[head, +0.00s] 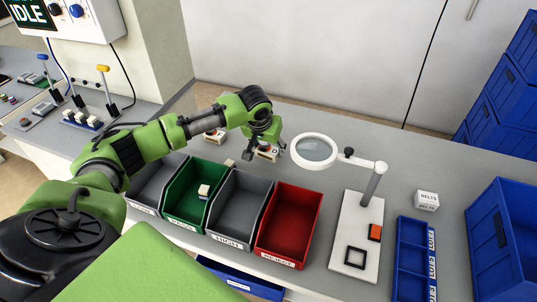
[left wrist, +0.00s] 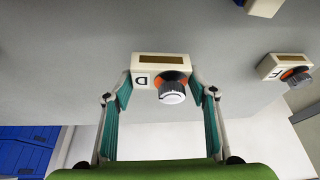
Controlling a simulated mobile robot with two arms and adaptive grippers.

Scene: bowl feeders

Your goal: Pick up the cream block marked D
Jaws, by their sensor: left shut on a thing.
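The cream block marked D (left wrist: 145,59) has a dark slot on one face and a grey knob with an orange ring. In the left wrist view it sits between the two teal-padded fingers of my left gripper (left wrist: 161,82), which is shut on it. In the head view the D block (head: 266,155) is on or just above the grey bench behind the bins, partly hidden by my left gripper (head: 265,148). Whether it is clear of the bench cannot be told. My right gripper is not in view.
A block marked F (left wrist: 272,66) lies to one side in the left wrist view. Another block (head: 212,137) stands left of my gripper. Grey, green (head: 173,205) and red (head: 300,200) bins line the front. A magnifier (head: 314,150) stands close on the right.

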